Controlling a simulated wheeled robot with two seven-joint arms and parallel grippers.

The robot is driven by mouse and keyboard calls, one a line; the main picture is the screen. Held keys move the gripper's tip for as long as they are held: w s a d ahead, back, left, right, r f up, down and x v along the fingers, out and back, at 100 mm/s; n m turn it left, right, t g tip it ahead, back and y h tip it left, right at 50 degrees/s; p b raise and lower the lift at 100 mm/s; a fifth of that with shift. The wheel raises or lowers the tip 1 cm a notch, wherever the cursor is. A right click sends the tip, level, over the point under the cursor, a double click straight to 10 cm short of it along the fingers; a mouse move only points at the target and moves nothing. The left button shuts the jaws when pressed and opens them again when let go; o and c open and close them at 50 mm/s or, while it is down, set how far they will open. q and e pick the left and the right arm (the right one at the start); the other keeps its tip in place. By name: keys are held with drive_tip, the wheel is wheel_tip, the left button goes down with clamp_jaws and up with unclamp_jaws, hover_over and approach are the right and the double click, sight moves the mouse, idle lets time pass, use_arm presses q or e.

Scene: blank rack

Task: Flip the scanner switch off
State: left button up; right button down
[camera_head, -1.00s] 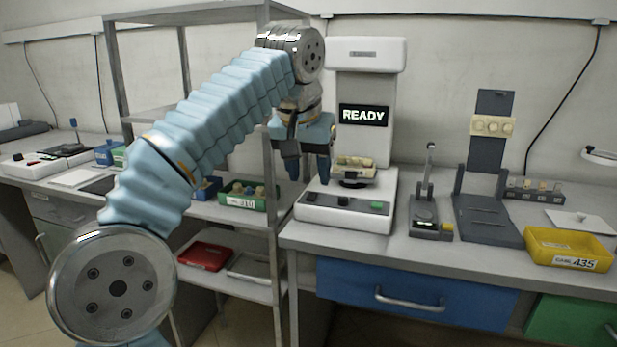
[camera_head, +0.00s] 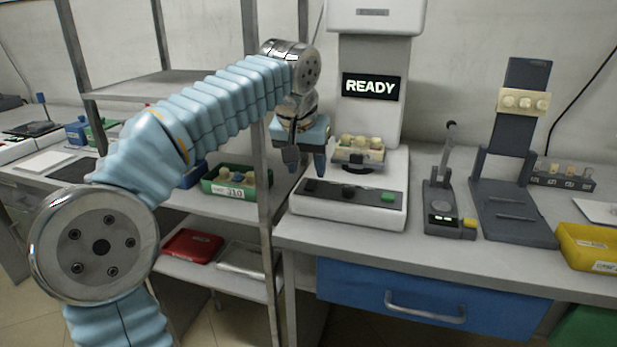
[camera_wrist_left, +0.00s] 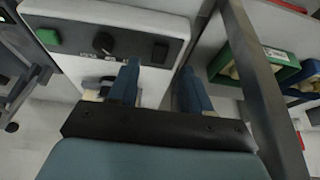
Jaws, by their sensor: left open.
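The scanner (camera_head: 384,110) is a white machine on the bench, with a lit screen (camera_head: 370,87) reading READY. Its front panel carries a dark rocker switch (camera_head: 310,186) at the left, a knob and a green button (camera_head: 388,197). The switch also shows in the left wrist view (camera_wrist_left: 160,51), at the right end of the panel; I cannot tell its position. My left gripper (camera_head: 305,164) is open and empty, above the scanner's left side, apart from the switch. In the left wrist view its fingers (camera_wrist_left: 160,75) point toward the switch end. My right gripper is not in view.
A tray of pale pieces (camera_head: 359,152) sits on the scanner. A metal shelf post (camera_head: 264,190) stands close left of the gripper, with a green bin (camera_head: 236,193) behind it. Right of the scanner are a lever device (camera_head: 443,208), a dark stand (camera_head: 508,205) and a yellow bin (camera_head: 590,246).

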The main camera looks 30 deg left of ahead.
sight(310, 185)
use_arm(q)
drive_tip(key=shift+x, duration=2.25)
clamp_jaws()
drive_tip(key=shift+w+r+g, duration=0.1)
drive_tip(key=shift+w+g, duration=0.35)
drive_tip(key=shift+g, duration=0.45)
drive_tip(key=shift+w+a+r+g+h, duration=0.15)
drive_tip(key=shift+g+h, duration=0.25)
drive_tip(key=shift+g, duration=0.4)
unclamp_jaws()
